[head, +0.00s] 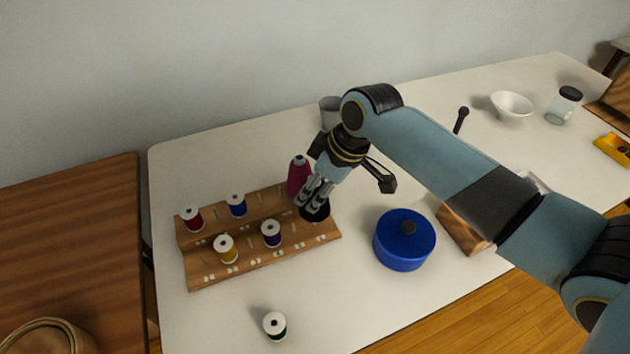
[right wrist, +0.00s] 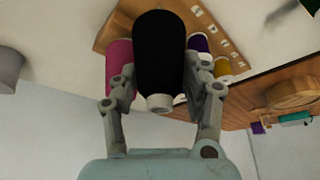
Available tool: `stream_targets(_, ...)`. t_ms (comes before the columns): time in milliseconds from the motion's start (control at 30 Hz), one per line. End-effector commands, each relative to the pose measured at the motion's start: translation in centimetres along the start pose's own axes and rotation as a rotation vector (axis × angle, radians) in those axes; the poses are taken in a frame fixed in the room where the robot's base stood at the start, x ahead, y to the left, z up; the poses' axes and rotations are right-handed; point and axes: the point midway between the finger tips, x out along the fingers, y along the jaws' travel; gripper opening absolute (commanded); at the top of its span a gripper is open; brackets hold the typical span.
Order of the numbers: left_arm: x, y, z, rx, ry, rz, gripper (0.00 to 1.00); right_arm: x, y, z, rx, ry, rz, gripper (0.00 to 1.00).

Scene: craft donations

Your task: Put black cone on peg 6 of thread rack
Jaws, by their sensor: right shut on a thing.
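My right gripper (head: 313,193) is shut on the black cone (head: 315,213). The cone is over the right end of the wooden thread rack (head: 290,254), beside the magenta cone (head: 298,172). In the right wrist view, the black cone (right wrist: 158,50) stands between the two fingers (right wrist: 163,84), with its pale tip toward the camera. The cone's base is partly hidden, and I cannot tell whether it rests on the rack or hangs just above it. My left gripper is not in view.
The rack holds red (head: 192,219), blue (head: 236,206), yellow (head: 226,250) and purple (head: 271,234) spools. A green spool (head: 275,325) stands in front. A blue lidded pot (head: 403,248) stands right of the rack. A grey cup (head: 329,110) is behind. A white bowl (head: 512,106) is far right.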

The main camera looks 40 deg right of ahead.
Motion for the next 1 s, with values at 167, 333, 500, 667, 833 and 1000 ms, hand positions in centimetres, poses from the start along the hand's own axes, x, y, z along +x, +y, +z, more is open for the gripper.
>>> stream_targets(167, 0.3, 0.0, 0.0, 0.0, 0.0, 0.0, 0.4, 0.5, 0.0, 0.2, 0.0, 0.001, 0.0, 0.13)
stream_targets(333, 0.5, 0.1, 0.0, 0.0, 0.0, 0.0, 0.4, 0.9, 0.0, 0.3, 0.0, 0.001, 0.0, 0.13)
stream_targets(500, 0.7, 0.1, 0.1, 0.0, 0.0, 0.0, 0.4, 1.4, 0.0, 0.6, 0.0, 0.0, 0.0, 0.13)
stream_targets(667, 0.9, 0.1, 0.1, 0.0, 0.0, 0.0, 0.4, 1.9, 0.0, 0.8, 0.0, 0.0, 0.0, 0.13)
stream_targets(833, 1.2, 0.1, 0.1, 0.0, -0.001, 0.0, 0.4, 2.3, 0.0, 0.9, 0.0, 0.001, 0.0, 0.13)
stream_targets(1000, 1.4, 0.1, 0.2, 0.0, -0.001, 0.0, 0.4, 2.8, 0.0, 1.1, 0.0, 0.001, 0.0, 0.13)
